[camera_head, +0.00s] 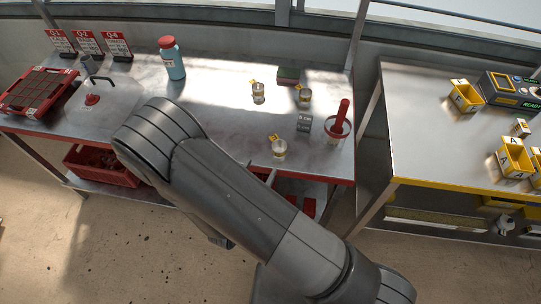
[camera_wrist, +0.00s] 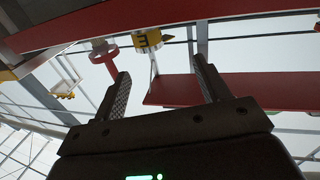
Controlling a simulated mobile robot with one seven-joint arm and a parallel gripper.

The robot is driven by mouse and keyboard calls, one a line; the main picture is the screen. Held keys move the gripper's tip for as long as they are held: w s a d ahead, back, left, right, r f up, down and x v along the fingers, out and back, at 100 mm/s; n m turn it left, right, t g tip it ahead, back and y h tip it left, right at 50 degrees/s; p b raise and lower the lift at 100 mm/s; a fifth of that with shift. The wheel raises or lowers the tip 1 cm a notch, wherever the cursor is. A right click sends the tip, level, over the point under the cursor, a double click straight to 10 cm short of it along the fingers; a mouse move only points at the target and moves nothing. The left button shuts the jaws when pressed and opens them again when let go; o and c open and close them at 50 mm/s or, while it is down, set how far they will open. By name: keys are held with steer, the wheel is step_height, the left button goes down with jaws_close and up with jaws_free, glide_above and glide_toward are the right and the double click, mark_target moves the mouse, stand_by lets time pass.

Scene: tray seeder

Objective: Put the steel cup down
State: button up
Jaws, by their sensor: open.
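Small pale metallic cups with yellow tags stand on the steel bench: one near the front edge (camera_head: 279,149), one at the back (camera_head: 258,92), and another right of it (camera_head: 304,96). A wider steel vessel (camera_head: 338,133) with a red handle-like piece stands at the bench's right end. I cannot tell which is the steel cup. My gripper (camera_wrist: 160,80) is open, with nothing between its fingers in the wrist view. A yellow-banded cup-like thing (camera_wrist: 149,40) shows beyond the fingertips, apart from them. My arm hides the gripper in the head view.
A blue bottle (camera_head: 172,62) with a red cap stands at the back. A red grid tray (camera_head: 38,92) lies at far left. A small grey block (camera_head: 304,123) is left of the wide vessel. A second table (camera_head: 430,140) with yellow bins stands right, across a gap.

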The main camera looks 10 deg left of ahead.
stand_by(0.3)
steer(key=g, duration=0.5)
glide_toward(282, 145)
steer(key=shift+y, duration=0.3)
steer(key=x, duration=0.2)
steer(key=d+x, duration=0.1)
steer(key=x, duration=0.1)
steer(key=shift+s+f, duration=0.1)
steer(key=shift+s, duration=0.1)
steer(key=shift+t, duration=0.3)
steer(key=shift+a+x, duration=0.15)
steer(key=shift+x, duration=1.2)
steer(key=shift+a+x, duration=0.1)
steer(key=shift+x, duration=1.25)
steer(key=shift+w, duration=0.1)
steer(key=shift+c, duration=0.2)
steer(key=c, duration=1.1)
